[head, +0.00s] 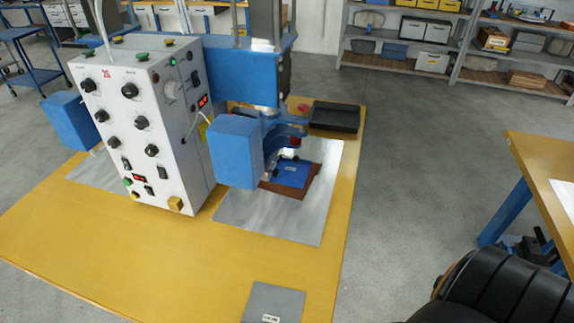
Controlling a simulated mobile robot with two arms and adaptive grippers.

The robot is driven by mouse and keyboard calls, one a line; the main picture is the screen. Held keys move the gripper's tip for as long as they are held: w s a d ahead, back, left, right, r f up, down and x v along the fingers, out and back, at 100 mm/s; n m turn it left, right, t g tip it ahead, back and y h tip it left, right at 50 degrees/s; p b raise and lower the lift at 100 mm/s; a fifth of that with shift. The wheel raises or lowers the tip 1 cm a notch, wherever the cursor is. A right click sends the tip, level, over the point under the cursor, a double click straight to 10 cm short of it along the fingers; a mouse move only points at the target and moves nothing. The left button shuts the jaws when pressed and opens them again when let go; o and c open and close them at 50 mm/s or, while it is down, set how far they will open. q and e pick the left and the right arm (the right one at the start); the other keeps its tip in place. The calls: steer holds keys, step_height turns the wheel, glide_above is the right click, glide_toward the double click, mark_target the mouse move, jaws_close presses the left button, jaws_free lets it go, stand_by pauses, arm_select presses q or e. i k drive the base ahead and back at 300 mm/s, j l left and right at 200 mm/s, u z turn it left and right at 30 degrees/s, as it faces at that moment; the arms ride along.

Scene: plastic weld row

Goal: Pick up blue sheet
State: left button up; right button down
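A small blue sheet (292,173) lies on a brown square piece (313,183) under the head of the welding machine (247,75). The machine's blue box-shaped part and lower arm stand close over its left and back sides and hide some of it. A grey metal plate (290,221) lies under the brown piece on the yellow table. Neither of my grippers shows in the head view.
A white control box (148,115) stands left of the sheet on the yellow table (110,245). A black tray (334,116) lies behind it. A grey plate (272,303) lies at the front. Another table (545,160) stands right, across bare floor. A black ribbed shape (510,288) fills the lower right.

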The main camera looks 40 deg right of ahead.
mark_target(292, 173)
steer(key=l+u, duration=0.3)
steer(key=l, duration=1.45)
